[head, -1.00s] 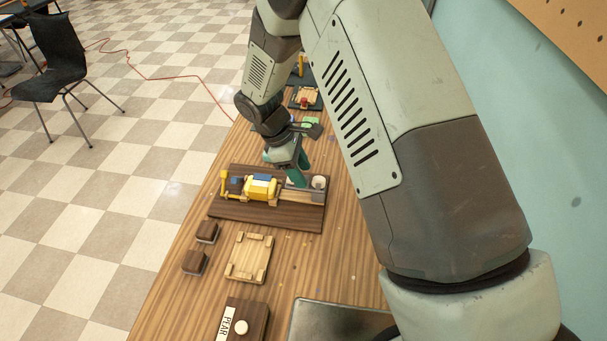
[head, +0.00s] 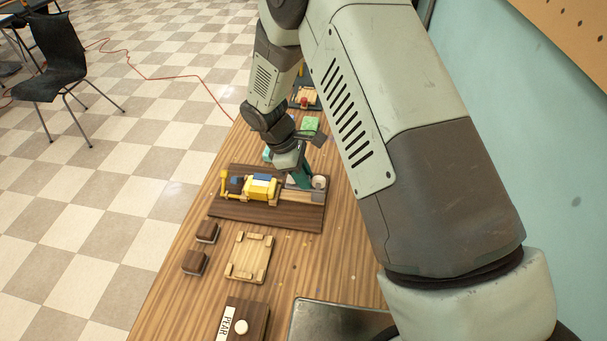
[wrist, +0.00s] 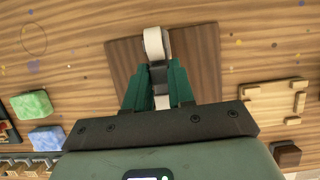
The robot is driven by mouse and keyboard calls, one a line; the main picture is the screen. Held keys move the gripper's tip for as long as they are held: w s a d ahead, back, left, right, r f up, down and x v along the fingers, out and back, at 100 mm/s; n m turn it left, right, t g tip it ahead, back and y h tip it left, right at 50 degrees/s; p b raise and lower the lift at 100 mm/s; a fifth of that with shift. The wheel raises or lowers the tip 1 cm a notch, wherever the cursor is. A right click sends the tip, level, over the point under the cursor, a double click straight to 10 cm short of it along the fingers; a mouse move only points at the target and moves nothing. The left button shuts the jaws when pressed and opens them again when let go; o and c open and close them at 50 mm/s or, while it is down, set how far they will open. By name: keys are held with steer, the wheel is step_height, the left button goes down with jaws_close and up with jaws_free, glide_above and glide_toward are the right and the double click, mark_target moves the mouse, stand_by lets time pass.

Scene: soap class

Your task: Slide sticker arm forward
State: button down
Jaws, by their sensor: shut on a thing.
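The sticker station sits on a dark wooden board (head: 236,212) on the table. It has a yellow block (head: 257,195) with blue and white parts and a pale rail (head: 300,195). A round cream roll (head: 319,182) stands at the right end and also shows in the wrist view (wrist: 153,42). My gripper (head: 303,181) is over the right half of the board, just left of the roll. In the wrist view, its green fingers (wrist: 158,82) are shut on a dark grey piece (wrist: 158,72), seemingly the sticker arm. The fingers and palm hide most of the station there.
In front lie two small dark blocks (head: 207,232), a pale wooden tray (head: 250,258) and a "PEAR" labelled box (head: 241,327). Green (wrist: 31,104) and blue (wrist: 47,138) blocks lie left in the wrist view. The table's left edge is close to the board.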

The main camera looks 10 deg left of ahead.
steer(key=a, duration=0.9)
steer(key=shift+a, duration=0.1)
steer(key=c, duration=1.2)
jaws_free()
steer(key=shift+c, duration=0.2)
steer(key=shift+o, duration=1.4)
steer(key=shift+r, duration=0.1)
steer(key=v, duration=1)
steer(key=shift+r, duration=0.25)
